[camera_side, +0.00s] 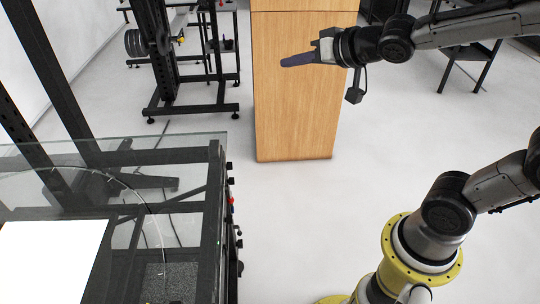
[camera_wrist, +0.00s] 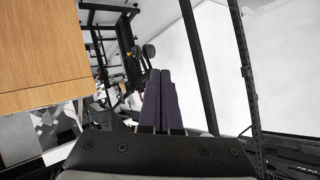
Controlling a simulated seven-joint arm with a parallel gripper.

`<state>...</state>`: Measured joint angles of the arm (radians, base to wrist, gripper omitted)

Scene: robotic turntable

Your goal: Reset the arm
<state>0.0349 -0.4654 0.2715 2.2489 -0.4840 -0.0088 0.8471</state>
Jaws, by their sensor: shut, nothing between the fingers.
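My gripper (camera_side: 283,62) is at the top middle of the side view, stretched out to the left and roughly level in front of the wooden cabinet. Its dark purple fingers are together with nothing between them. In the wrist view the two fingers of my gripper (camera_wrist: 160,72) lie side by side and point away from the camera. They touch nothing in either view. My arm comes in from the right, and its yellow-ringed base stands at the lower right.
A wooden cabinet (camera_side: 295,110) stands behind my gripper; it also shows in the wrist view (camera_wrist: 40,50). A glass-topped table (camera_side: 190,150) with a white sheet (camera_side: 50,260) is at the lower left. A black rack (camera_side: 165,90) stands behind. The floor between table and base is clear.

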